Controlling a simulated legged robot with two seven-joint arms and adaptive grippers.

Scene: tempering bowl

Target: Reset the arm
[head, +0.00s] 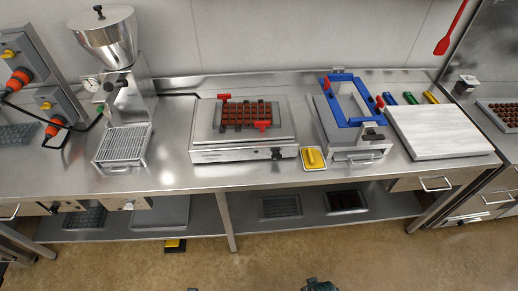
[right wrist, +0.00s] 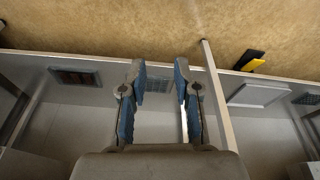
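My right gripper (right wrist: 160,72) shows in the right wrist view with its two blue-padded fingers spread apart. Nothing is between them; the floor and the underside shelf of the bench lie beyond. In the head view only a small dark part of what seems to be my right arm (head: 320,286) shows at the bottom edge, in front of the bench over the floor. A tiny dark sliver at the bottom edge, left of it, may be my left arm; its fingers are hidden.
The steel bench (head: 175,180) carries a tempering machine (head: 120,90), a warmer with a chocolate mould (head: 245,150), a yellow sponge-like block (head: 313,158), a blue frame (head: 350,100) and a white board (head: 440,130).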

